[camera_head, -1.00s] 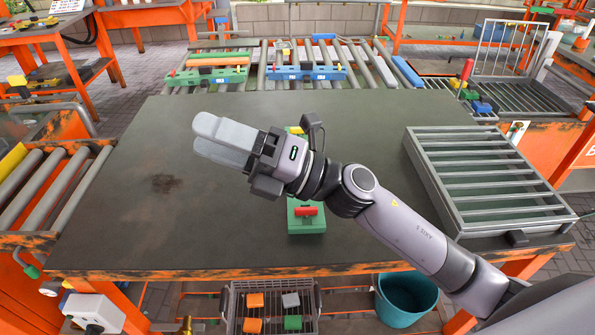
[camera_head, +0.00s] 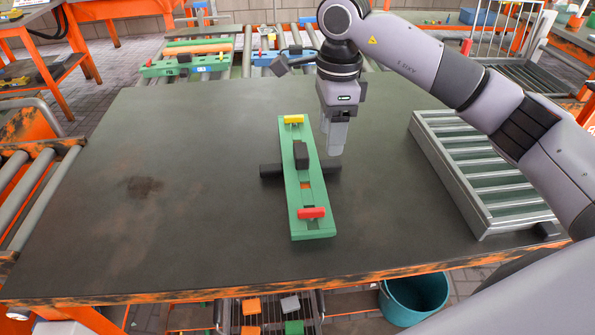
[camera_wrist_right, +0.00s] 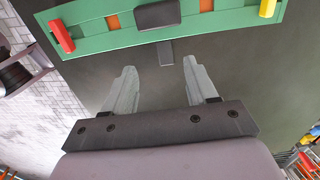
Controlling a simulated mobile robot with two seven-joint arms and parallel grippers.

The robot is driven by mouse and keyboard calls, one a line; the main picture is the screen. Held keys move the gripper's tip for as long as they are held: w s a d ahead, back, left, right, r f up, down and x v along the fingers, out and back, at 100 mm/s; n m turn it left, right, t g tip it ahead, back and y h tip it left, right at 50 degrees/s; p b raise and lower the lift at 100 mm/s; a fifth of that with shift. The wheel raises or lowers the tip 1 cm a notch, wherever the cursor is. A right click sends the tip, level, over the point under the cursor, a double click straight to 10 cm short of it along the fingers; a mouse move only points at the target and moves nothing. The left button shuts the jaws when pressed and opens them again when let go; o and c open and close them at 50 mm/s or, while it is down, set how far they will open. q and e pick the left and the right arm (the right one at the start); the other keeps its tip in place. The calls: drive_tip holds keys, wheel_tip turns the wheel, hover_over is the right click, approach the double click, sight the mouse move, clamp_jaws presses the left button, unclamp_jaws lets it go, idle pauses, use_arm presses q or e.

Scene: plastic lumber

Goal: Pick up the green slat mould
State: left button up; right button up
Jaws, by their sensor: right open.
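The green slat mould (camera_head: 318,215) lies lengthwise on the dark table, with a yellow piece at its far end and a red piece at its near end. A dark block (camera_head: 301,155) sits at its middle, and a dark bar (camera_head: 271,171) sticks out on both sides. My right gripper (camera_head: 334,150) points down just right of the mould's far half, empty. In the right wrist view the mould (camera_wrist_right: 110,40) crosses the top of the picture, and the open fingers of the right gripper (camera_wrist_right: 160,68) point towards its middle without touching it. My left gripper is out of view.
A grey slatted metal rack (camera_head: 455,190) stands on the table's right side. The left of the table (camera_head: 190,220) is clear apart from a dark stain. Roller conveyors with a green mould (camera_head: 187,65) lie behind. A teal bucket (camera_head: 414,298) stands below the front edge.

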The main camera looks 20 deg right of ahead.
sight(327, 162)
drive_tip(key=shift+d+f, duration=0.25)
drive_tip(key=shift+f, duration=0.35)
drive_tip(key=f, duration=0.6)
drive_tip(key=shift+w+a+f+p, duration=0.15)
drive_tip(key=shift+w+f+p, duration=0.05)
drive_tip(key=shift+w+p, duration=0.1)
clamp_jaws()
idle(0.6)
drive_tip(key=shift+w+r, duration=0.1)
drive_tip(key=shift+r, duration=0.05)
